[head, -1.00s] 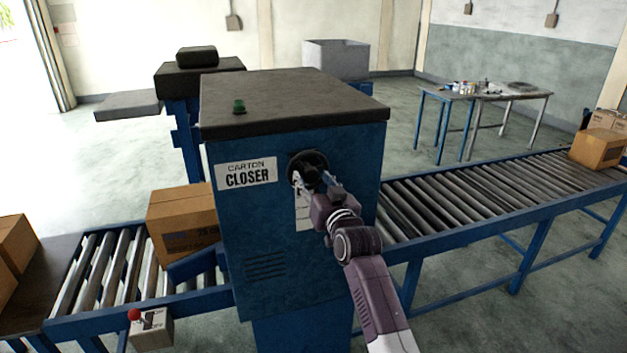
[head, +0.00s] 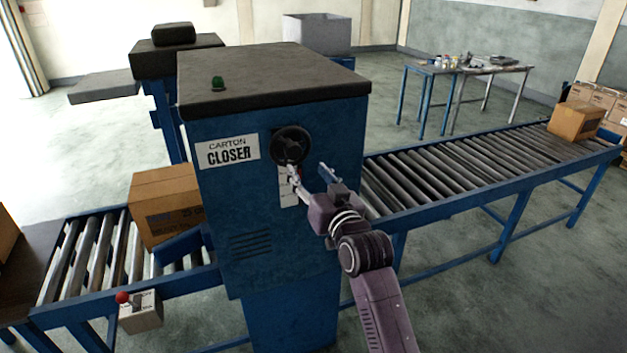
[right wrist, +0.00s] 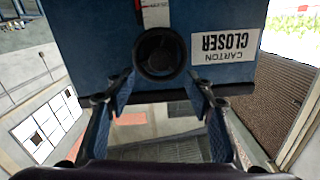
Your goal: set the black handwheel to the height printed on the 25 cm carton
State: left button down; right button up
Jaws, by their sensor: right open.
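The black handwheel (head: 291,145) is on the front of the blue carton closer (head: 265,205), right of its name label. It also shows in the right wrist view (right wrist: 161,54), ahead of and between my fingers. A white scale strip (head: 288,190) hangs below the wheel; a red mark shows on it in the wrist view, but its figures are too small to read. My right gripper (head: 311,174) is open and empty, just below and right of the wheel, apart from it. The carton (head: 166,204) with blurred "25" print sits on the rollers left of the closer. My left gripper is not in view.
A control box (head: 141,312) with a red knob is at the near left conveyor edge. A roller conveyor (head: 455,180) runs right to another carton (head: 575,121). A table (head: 465,68) stands behind.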

jog(key=shift+v, duration=1.4)
jog(key=shift+f, duration=0.1)
